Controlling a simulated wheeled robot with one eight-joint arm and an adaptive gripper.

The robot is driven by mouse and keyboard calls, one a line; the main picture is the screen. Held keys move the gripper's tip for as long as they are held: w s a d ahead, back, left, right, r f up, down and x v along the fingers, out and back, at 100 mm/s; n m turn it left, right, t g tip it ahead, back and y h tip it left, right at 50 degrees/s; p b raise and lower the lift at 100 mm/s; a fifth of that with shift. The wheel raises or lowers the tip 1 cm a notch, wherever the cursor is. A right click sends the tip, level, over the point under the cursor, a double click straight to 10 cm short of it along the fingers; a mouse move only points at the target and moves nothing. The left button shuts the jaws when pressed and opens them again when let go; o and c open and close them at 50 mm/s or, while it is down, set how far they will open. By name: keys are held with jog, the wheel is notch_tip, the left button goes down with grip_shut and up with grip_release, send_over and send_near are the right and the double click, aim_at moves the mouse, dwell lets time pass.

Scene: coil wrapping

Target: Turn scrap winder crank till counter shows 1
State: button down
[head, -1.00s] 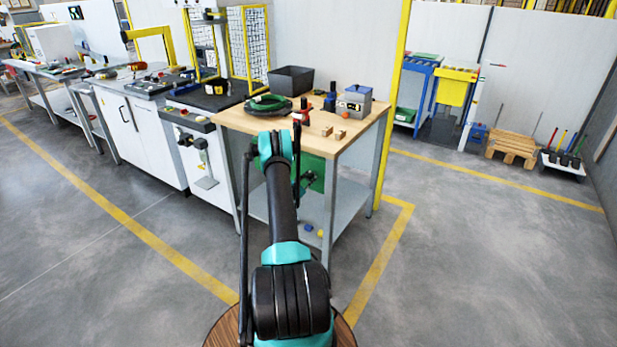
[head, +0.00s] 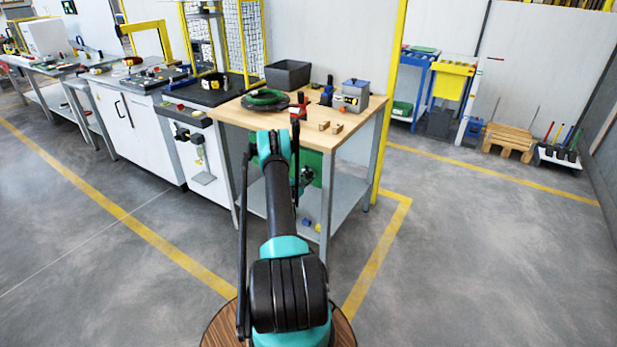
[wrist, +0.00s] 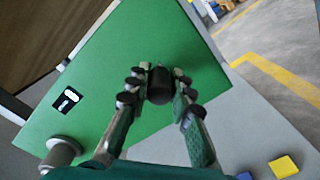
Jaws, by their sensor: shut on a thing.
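The scrap winder shows as a green panel (wrist: 190,40) in the wrist view. Its black crank handle (wrist: 160,86) sits between the fingers of my gripper (wrist: 159,88), which is shut on it. A small black-and-white counter window (wrist: 67,100) is on the panel at left; I cannot read its digit with certainty. A grey round post (wrist: 62,150) stands at the panel's lower left. In the head view the green panel (head: 314,168) hangs under the wooden table, partly hidden by my arm; my gripper (head: 303,180) is a dark shape in front of it.
The wooden bench (head: 345,140) above carries a green coil (head: 266,98), a red tool (head: 299,106), a grey box (head: 352,95) and small wooden blocks (head: 330,127). A yellow block (wrist: 283,167) lies on the lower shelf. Floor is open at right.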

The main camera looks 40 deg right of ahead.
jog(key=shift+w+a, duration=0.1)
jog(key=shift+a, duration=0.05)
jog(key=c, duration=1.3)
grip_release()
jog(key=shift+r, duration=0.1)
notch_tip(320, 180, up, 10)
jog(key=shift+f, duration=0.1)
